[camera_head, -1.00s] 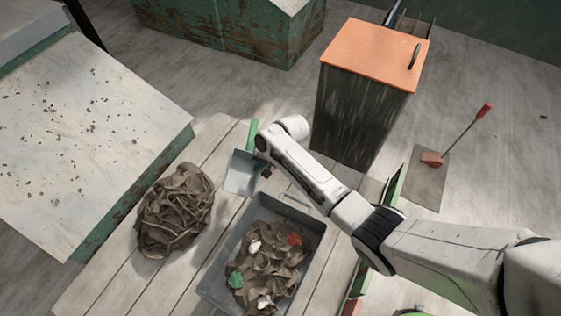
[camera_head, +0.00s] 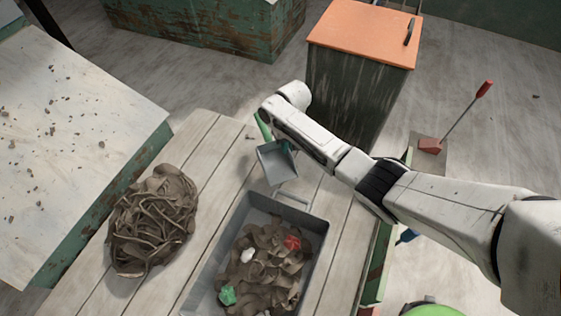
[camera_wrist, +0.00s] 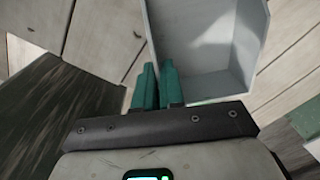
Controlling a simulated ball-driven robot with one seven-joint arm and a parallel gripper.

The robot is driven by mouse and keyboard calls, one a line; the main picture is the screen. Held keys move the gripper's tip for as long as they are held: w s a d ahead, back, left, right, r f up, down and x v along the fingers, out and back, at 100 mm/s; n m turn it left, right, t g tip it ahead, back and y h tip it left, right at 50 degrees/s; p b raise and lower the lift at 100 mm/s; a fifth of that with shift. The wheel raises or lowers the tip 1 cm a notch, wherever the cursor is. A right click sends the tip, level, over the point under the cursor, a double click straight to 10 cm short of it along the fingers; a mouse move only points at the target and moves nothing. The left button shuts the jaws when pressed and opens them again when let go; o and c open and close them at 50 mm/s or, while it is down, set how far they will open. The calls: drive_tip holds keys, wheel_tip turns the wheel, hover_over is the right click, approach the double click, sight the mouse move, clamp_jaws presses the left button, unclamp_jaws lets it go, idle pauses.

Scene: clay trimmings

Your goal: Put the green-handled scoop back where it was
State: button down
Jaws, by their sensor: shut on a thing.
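The green-handled scoop (camera_head: 276,163) has a grey square pan and a green handle (camera_head: 262,126). In the head view it is over the plank table (camera_head: 200,140), just beyond the grey tray, its pan pointing toward the tray. Its height above the planks is hard to judge. My gripper (camera_wrist: 158,85) is shut on the scoop at its handle; in the head view my white arm hides most of the grip. In the wrist view the pale pan (camera_wrist: 205,45) opens just ahead of the green parts at the jaws.
The grey tray (camera_head: 321,235) holds brown trimmings with red, white and green bits. A heap of brown clay strips (camera_head: 152,220) lies left of it. A dark bin with an orange lid (camera_head: 362,38) stands behind the table. A red-handled tool (camera_head: 462,115) stands at right.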

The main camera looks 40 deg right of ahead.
sight(287, 157)
wheel_tip(287, 157, down, 7)
drive_tip(key=b, duration=0.3)
drive_tip(key=c, duration=1.2)
unclamp_jaws()
drive_tip(key=shift+c, duration=0.2)
drive_tip(key=shift+r, duration=0.15)
